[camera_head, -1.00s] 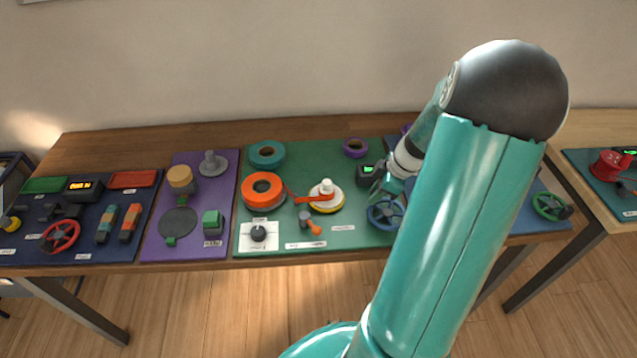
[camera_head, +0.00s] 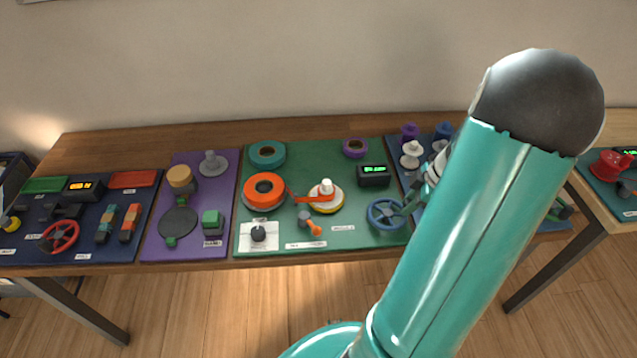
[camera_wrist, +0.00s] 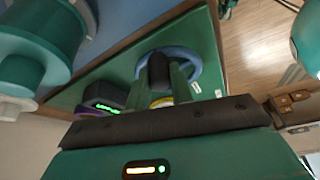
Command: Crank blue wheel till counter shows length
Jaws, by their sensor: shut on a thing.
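The blue wheel (camera_head: 386,214) stands at the right front of the green mat (camera_head: 290,150). My gripper (camera_head: 410,208) is at the wheel's right side, mostly hidden behind my arm in the head view. In the wrist view the blue wheel (camera_wrist: 190,62) lies past my fingers (camera_wrist: 170,78), which are shut on its dark handle (camera_wrist: 158,68). The counter (camera_head: 373,175) is a black box with a green lit display behind the wheel; its digits are too small to read. It also shows in the wrist view (camera_wrist: 106,95), at a slant.
An orange tape roll (camera_head: 263,190), a white-and-yellow reel (camera_head: 326,197) and an orange-handled lever (camera_head: 310,224) sit left of the wheel. Several spools (camera_head: 411,153) stand on the blue mat at right. A red wheel (camera_head: 60,237) is far left.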

